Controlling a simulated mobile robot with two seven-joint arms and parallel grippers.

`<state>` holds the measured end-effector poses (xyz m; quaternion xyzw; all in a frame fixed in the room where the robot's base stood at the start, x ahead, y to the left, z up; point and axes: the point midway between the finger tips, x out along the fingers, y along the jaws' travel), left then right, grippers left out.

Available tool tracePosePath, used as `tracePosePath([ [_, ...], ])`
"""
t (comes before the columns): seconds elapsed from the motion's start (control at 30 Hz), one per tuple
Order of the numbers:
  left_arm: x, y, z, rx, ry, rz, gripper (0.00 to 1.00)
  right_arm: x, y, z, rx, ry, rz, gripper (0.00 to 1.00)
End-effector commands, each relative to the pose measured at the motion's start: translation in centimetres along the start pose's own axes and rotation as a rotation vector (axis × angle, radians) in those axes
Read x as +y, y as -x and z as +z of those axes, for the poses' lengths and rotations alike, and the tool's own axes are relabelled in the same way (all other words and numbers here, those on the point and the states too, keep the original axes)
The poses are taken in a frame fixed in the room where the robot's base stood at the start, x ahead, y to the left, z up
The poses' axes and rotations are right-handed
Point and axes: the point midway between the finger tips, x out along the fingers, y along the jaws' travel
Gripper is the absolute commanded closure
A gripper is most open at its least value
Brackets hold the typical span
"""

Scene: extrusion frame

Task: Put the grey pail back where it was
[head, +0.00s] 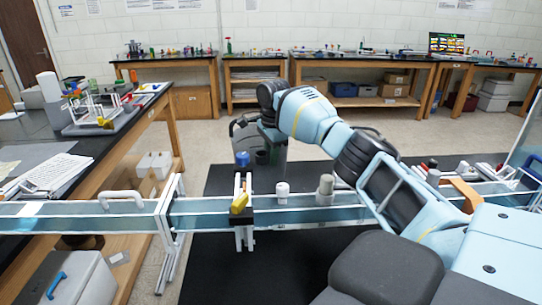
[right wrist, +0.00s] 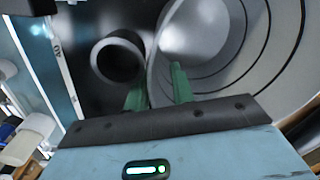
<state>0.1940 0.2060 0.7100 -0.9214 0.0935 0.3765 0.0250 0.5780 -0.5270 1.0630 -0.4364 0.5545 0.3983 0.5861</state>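The grey pail (head: 278,153) is near the far edge of the black work surface in the head view, partly hidden by my right gripper and arm. In the right wrist view its round, ringed grey inside (right wrist: 215,70) fills the upper right. My right gripper (right wrist: 160,82) points at the pail's near wall, its two green fingers either side of the rim. A gap shows between the fingers, and the right finger looks clear of the wall. My right gripper also shows in the head view (head: 262,124), over the pail. My left gripper is out of view.
A dark hollow cylinder (right wrist: 118,60) stands close beside the pail. A blue-topped item (head: 242,158) is left of it. A pale blue extrusion beam (head: 330,212) crosses in front, with a yellow-marked clamp (head: 240,203) and white knobs (head: 282,192). The black surface (head: 225,265) in front is clear.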

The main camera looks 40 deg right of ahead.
Motion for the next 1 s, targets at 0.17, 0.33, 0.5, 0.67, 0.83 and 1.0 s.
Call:
tracePosePath([
  [0.17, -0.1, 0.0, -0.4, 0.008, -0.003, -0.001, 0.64, -0.1, 2.7, 0.0, -0.002, 0.0, -0.004, 0.76],
  [0.33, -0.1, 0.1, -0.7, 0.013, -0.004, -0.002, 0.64, -0.1, 6.2, 0.1, -0.003, 0.001, -0.004, 0.76],
  [0.5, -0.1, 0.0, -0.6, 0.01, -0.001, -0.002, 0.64, -0.1, 9.2, 0.1, -0.002, 0.001, -0.002, 0.76],
  [0.67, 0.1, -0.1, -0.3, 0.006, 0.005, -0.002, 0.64, -0.1, 11.0, 0.1, -0.002, 0.0, 0.0, 0.76],
  [0.83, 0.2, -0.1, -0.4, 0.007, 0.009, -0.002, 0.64, 0.0, 11.8, 0.0, 0.0, 0.0, 0.001, 0.76],
  [1.0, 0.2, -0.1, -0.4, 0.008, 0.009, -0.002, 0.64, 0.0, 11.9, 0.0, 0.0, 0.0, 0.002, 0.76],
])
